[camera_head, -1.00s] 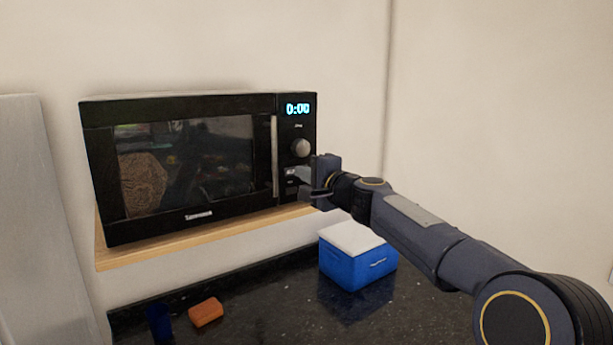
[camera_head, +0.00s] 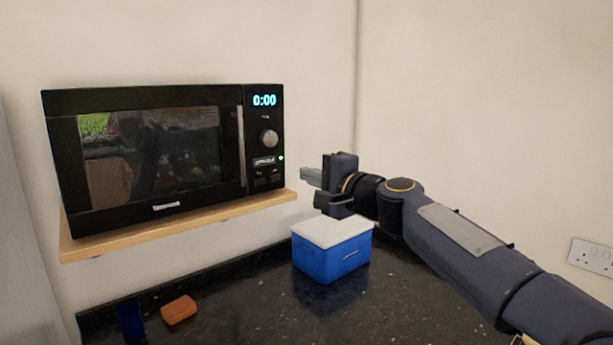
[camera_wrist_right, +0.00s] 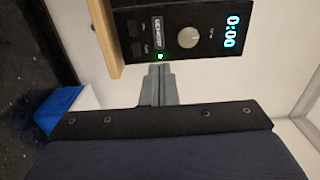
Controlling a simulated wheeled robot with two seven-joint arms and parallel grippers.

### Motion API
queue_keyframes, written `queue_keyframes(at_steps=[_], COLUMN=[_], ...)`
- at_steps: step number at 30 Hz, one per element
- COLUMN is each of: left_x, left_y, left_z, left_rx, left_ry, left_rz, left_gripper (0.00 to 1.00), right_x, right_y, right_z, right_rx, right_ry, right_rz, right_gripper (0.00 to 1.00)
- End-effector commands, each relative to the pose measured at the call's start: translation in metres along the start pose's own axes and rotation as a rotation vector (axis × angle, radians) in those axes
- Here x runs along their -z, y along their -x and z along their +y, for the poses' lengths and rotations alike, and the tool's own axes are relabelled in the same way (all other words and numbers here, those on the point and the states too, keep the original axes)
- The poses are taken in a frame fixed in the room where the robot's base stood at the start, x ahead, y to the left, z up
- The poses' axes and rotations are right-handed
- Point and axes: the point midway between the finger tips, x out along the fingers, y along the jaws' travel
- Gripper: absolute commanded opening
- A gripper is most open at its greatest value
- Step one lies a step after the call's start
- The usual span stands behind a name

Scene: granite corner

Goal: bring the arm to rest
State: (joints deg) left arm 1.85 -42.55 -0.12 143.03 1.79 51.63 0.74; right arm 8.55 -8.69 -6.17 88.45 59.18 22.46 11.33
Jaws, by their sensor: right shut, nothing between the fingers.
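My right gripper (camera_head: 309,177) is in the head view, just right of the microwave and above the blue box, its arm coming in from the right. Its fingers are shut together with nothing between them, and a gap shows between them and the microwave. In the right wrist view the shut fingers (camera_wrist_right: 159,86) point at the lower part of the control panel. The black microwave (camera_head: 150,160) stands with its door closed, its display reading 0:00 and a small green light lit on the panel. My left gripper is not in view.
The microwave sits on a wooden shelf (camera_head: 180,232). Below, on the dark granite counter (camera_head: 235,300), are a blue box with a white lid (camera_head: 333,262), an orange block (camera_head: 179,310) and a dark blue object (camera_head: 131,322). A wall socket (camera_head: 592,257) is at far right.

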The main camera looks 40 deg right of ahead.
Motion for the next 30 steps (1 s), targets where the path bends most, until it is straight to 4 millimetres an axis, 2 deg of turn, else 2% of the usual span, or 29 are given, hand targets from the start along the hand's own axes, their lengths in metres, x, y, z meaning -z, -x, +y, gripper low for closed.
queue_keyframes(at_steps=[12, 14, 17, 20, 24, 27, 30], left_x=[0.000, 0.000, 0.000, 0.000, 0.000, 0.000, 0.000], left_y=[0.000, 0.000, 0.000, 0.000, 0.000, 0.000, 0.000], left_z=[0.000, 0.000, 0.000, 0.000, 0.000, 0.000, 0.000], left_rx=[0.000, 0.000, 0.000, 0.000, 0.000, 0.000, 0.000], left_ry=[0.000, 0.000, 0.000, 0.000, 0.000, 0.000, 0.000], left_rz=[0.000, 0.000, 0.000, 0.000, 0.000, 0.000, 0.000], left_gripper=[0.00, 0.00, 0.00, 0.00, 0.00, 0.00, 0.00], right_x=[-0.001, -0.006, -0.029, -0.067, -0.126, -0.159, -0.181], right_y=[0.000, 0.003, 0.016, 0.043, 0.096, 0.140, 0.182], right_z=[0.000, 0.004, 0.023, 0.061, 0.134, 0.189, 0.240], right_rx=[-0.001, -0.012, -0.062, -0.154, -0.312, -0.421, -0.524], right_ry=[0.002, 0.016, 0.087, 0.214, 0.437, 0.593, 0.737], right_rz=[-0.002, -0.014, -0.073, -0.181, -0.374, -0.510, -0.634], right_gripper=[0.00, 0.00, 0.00, 0.00, 0.00, 0.00, 0.00])
